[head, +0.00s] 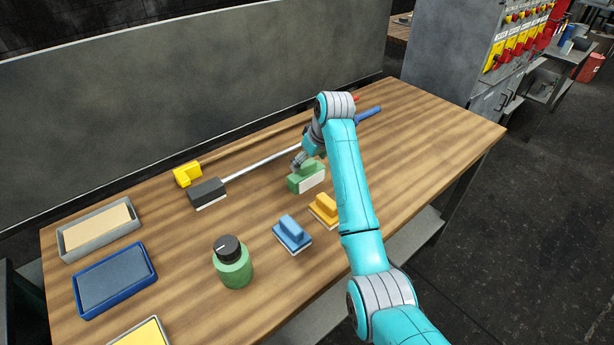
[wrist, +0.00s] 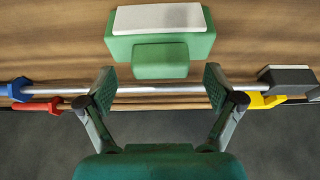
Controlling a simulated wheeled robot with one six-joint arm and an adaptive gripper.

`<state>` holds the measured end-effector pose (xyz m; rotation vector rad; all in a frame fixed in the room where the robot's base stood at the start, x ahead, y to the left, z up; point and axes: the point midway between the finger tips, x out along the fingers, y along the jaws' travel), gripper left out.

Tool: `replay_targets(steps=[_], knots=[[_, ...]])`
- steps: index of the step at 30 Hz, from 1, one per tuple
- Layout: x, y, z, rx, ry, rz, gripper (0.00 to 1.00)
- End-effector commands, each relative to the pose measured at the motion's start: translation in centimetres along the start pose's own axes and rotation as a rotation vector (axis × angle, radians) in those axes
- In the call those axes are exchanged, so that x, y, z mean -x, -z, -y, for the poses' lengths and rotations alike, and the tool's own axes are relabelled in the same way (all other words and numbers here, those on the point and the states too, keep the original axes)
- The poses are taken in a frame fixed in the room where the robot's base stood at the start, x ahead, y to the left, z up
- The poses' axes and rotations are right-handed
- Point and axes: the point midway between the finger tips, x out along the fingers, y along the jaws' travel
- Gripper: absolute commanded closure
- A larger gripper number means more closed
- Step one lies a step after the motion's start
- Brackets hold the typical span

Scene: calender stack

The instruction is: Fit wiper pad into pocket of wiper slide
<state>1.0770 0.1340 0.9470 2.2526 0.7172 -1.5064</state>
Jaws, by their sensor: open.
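A green block (head: 300,184) with a raised grip and a white pad-like face sits on the bench; it looks like a wiper pad. It also shows in the wrist view (wrist: 192,45), with its grip between and just ahead of my open fingertips. My gripper (wrist: 160,84) is open and empty, its fingers apart from the grip on both sides. In the head view my gripper (head: 299,160) is right behind the green block, partly hidden. A dark grey head (head: 207,191) with a pale underside is on a metal rod (head: 263,161); I cannot tell whether it is the wiper slide. No pocket is clearly visible.
A blue block (head: 292,233) and a yellow-orange block (head: 323,210) stand nearby. A green jar (head: 232,270) is front left. A grey tray (head: 70,250), a blue tray (head: 80,307) and a yellow-topped piece (head: 145,333) line the left. A yellow head (head: 187,174) lies at the back.

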Motion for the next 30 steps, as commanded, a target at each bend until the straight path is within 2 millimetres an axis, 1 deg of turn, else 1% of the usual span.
replay_targets(steps=[1,3,5,12,13,14,15,17,18,20,21,22,23,30], knots=[[-0.7,0.0,0.1,0.0,0.001,0.001,0.08],[-1.3,0.0,0.1,0.0,0.001,0.001,0.08],[-1.7,0.1,0.1,0.001,0.0,0.0,0.08],[-1.9,0.1,0.1,0.001,0.0,-0.001,0.08],[-1.9,0.1,0.1,0.001,0.0,-0.001,0.11],[-1.9,0.1,0.1,0.001,0.0,-0.001,0.18],[-1.9,0.1,0.1,0.001,0.0,-0.001,0.28],[-1.9,0.1,0.1,0.001,0.0,-0.001,0.43],[-1.9,0.1,0.1,0.001,0.0,-0.001,0.53],[-1.9,0.0,0.1,0.001,0.0,-0.001,0.68],[-1.9,0.0,0.1,0.001,0.0,0.0,0.78],[-1.9,0.0,0.1,0.001,0.0,0.0,0.82],[-1.8,0.1,0.0,0.001,0.0,-0.001,0.88],[-1.6,0.2,0.0,0.001,-0.001,-0.002,0.89]])
